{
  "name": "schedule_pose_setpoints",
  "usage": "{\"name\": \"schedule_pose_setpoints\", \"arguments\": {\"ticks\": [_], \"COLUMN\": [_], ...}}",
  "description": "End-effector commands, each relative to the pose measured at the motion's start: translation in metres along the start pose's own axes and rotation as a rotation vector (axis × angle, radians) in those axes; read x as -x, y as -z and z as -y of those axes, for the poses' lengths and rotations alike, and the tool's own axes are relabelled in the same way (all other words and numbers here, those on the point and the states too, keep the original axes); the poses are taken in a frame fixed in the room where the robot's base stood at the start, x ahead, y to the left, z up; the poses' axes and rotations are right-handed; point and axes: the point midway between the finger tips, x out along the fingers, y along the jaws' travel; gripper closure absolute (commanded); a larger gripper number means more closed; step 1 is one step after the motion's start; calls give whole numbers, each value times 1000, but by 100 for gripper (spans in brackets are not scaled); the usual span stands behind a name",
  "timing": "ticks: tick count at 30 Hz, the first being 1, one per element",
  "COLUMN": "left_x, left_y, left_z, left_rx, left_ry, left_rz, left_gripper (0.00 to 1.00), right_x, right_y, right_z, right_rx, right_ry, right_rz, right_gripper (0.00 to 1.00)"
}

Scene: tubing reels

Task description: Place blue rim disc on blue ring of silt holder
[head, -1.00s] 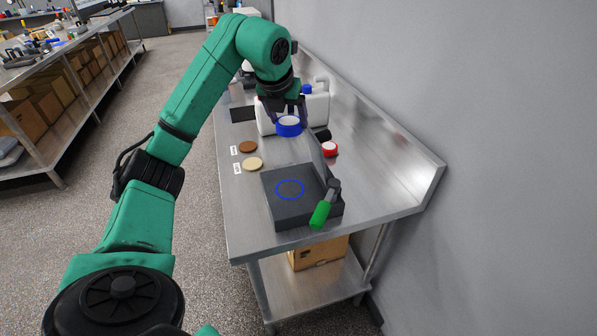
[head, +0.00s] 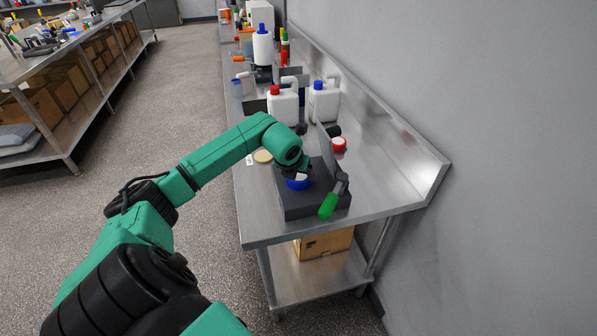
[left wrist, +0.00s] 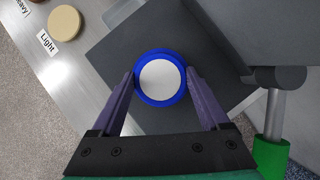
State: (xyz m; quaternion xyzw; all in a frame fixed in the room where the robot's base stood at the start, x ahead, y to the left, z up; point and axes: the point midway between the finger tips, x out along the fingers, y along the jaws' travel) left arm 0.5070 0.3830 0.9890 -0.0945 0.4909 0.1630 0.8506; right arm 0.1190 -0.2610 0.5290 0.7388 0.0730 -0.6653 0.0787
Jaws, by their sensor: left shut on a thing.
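The blue rim disc (head: 297,183) has a white face and a blue edge. It also shows between the fingers in the left wrist view (left wrist: 161,80). My left gripper (left wrist: 161,84) is shut on the disc, with one finger at each side of its rim. The silt holder (head: 312,203) is a dark grey block with an upright plate and a green-handled lever at its right. The disc is over the holder's flat top, where the blue ring lies hidden beneath it. I cannot tell whether the disc touches the top. My right gripper is out of view.
A tan disc (head: 263,156) labelled "Light" lies on the metal table, left of the holder. A red-rimmed disc (head: 339,144) lies behind the holder. White jugs (head: 283,106) and bottles stand further back. The green handle (head: 328,206) sticks out at the holder's front right.

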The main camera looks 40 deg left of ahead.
Motion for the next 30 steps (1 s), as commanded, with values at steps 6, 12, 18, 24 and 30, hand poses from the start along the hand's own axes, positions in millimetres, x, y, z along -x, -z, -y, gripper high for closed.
{"name": "schedule_pose_setpoints", "arguments": {"ticks": [6,12,18,24,30], "left_x": [0,0,19,68,111], "left_y": [0,0,0,1,0], "left_z": [0,0,-1,-1,0], "left_rx": [0,0,-2,-4,-1], "left_ry": [0,-1,-2,-5,-2], "left_rz": [0,0,4,5,2], "left_gripper": [0,0,0,0,0], "right_x": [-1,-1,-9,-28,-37], "right_y": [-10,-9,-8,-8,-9], "right_z": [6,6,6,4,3], "right_rx": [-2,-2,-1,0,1], "right_ry": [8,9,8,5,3], "right_rz": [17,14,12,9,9], "right_gripper": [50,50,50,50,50]}}
